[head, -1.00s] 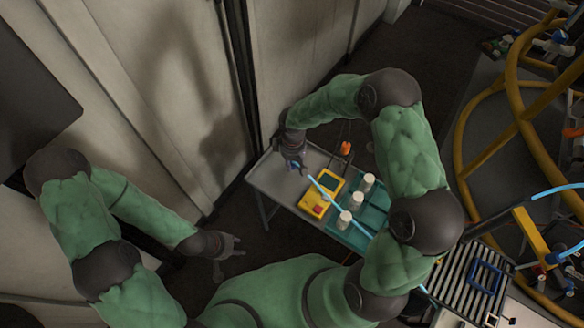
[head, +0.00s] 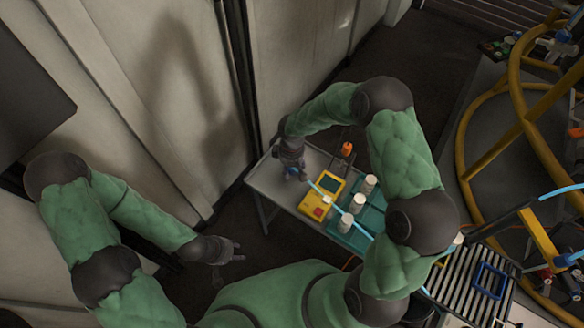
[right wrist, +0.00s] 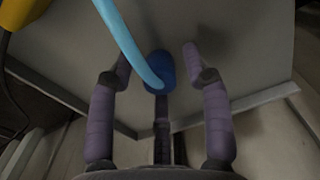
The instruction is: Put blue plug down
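The blue plug (right wrist: 160,72) is on the end of a light blue hose (right wrist: 128,42). In the right wrist view it stands between the spread fingers of my right gripper (right wrist: 158,62), with a gap visible on each side. The right gripper is open around it. In the head view, my right gripper (head: 293,170) is over the left end of the grey table (head: 268,182), with a bit of the blue plug (head: 293,172) showing. The plug appears to be at the tabletop, but its contact is hidden. My left gripper (head: 238,252) is open and empty, off the table's near side.
A yellow box (head: 312,208) with a red button and dark screen sits right of the right gripper. A teal tray (head: 352,243) with white cylinders (head: 358,203) is beyond it. An orange object (head: 347,149) stands at the far edge. Yellow pipe frames (head: 466,150) are at right.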

